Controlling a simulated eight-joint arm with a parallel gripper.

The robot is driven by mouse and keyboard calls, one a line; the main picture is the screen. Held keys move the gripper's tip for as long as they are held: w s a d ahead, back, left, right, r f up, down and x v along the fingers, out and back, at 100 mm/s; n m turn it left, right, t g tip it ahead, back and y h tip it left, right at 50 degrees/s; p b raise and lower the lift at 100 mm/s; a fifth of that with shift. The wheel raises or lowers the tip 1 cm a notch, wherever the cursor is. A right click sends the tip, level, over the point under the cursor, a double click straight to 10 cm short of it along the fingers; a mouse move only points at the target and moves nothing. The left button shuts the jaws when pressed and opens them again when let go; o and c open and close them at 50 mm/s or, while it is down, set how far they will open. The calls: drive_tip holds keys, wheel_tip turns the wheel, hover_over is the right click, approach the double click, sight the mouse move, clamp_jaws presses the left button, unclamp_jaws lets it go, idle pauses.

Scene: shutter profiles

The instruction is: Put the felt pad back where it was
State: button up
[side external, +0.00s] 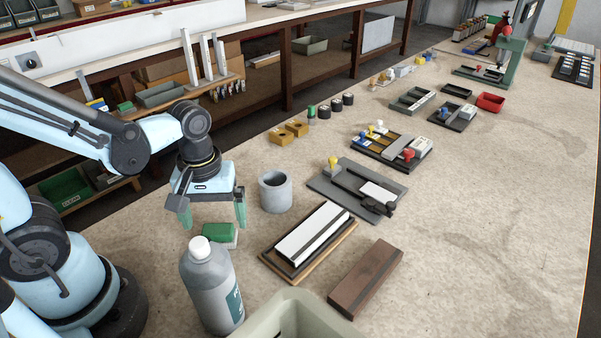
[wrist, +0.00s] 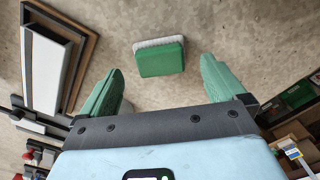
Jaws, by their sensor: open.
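A small green block with a pale, felt-like layer along one side, likely the felt pad (side external: 220,234), lies on the worktop behind the grey bottle. It also shows in the wrist view (wrist: 160,58), ahead of and between my fingers. My gripper (side external: 212,218) points down above the pad, its green fingers spread apart. In the wrist view my gripper (wrist: 160,72) has nothing between its fingers, and the pad looks lower than the fingertips. The bottle hides part of the pad in the side view.
A grey bottle with white cap (side external: 212,285) stands close in front of the pad. A grey cylinder (side external: 275,192) stands to its right. A pale block on a wooden base (side external: 310,240), a brown block (side external: 366,278) and a grey-green bin (side external: 290,318) are nearby.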

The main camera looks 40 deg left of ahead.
sight(217, 229)
drive_tip(key=w+a+r+m+t, duration=0.1)
drive_tip(key=w+r+m+t, duration=0.4)
drive_tip(key=r+m+t, duration=0.2)
wheel_tip(217, 229, up, 3)
drive_tip(key=shift+f+m, duration=0.2)
drive_tip(key=shift+m, duration=0.8)
idle(1.0)
